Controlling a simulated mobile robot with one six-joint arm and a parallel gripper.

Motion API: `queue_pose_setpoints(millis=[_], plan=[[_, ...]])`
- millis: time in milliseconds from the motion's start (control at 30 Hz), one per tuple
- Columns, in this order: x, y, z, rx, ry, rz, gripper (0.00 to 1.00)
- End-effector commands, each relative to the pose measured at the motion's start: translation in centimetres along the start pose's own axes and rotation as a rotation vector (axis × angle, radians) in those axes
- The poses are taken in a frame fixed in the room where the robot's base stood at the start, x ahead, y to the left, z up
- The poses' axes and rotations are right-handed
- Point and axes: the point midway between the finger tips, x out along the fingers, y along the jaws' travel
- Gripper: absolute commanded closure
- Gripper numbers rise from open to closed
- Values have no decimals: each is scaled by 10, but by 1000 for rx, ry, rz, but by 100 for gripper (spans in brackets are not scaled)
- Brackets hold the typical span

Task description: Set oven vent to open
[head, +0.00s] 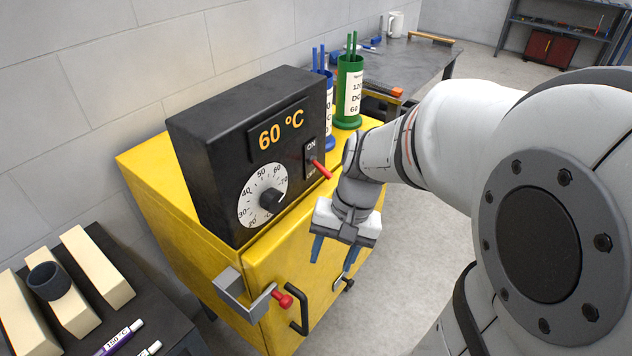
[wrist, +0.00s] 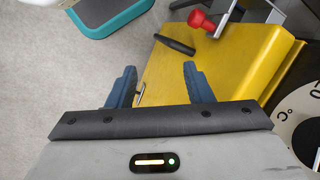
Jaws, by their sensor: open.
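The yellow oven (head: 285,262) carries a black control box (head: 230,160) reading 60 °C, with a dial (head: 265,195) and a red-tipped switch (head: 321,169). A grey metal slide piece with a red knob (head: 282,299) sits on the oven's front left edge; it may be the vent, but no label shows. The red knob also shows at the top of the wrist view (wrist: 201,20). My gripper (head: 333,257) is open and empty, in front of the oven door, pointing down, right of the red knob and apart from it. Its blue fingers (wrist: 159,72) show in the wrist view.
A black door handle (head: 300,312) is just right of the red knob. Green (head: 349,90) and blue (head: 328,115) rod holders stand behind the control box. A dark table (head: 150,310) with cream blocks is at lower left. Floor to the right is clear.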

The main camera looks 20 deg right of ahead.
Motion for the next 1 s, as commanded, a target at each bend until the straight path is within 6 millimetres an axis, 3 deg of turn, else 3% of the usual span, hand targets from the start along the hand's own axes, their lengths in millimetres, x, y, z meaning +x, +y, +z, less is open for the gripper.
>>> queue_pose_setpoints(millis=[33, 267, 467, 733, 900, 1000], plan=[[37, 10, -14, 101, -73, -49, 54], [122, 34, -65, 509, -344, -323, 54], [194, 69, -122, 850, -541, -611, 54], [294, 151, -200, 1268, -733, -1063, 54], [343, 202, -228, 1444, -791, -1302, 54], [360, 222, -237, 1503, -804, -1392, 54]])
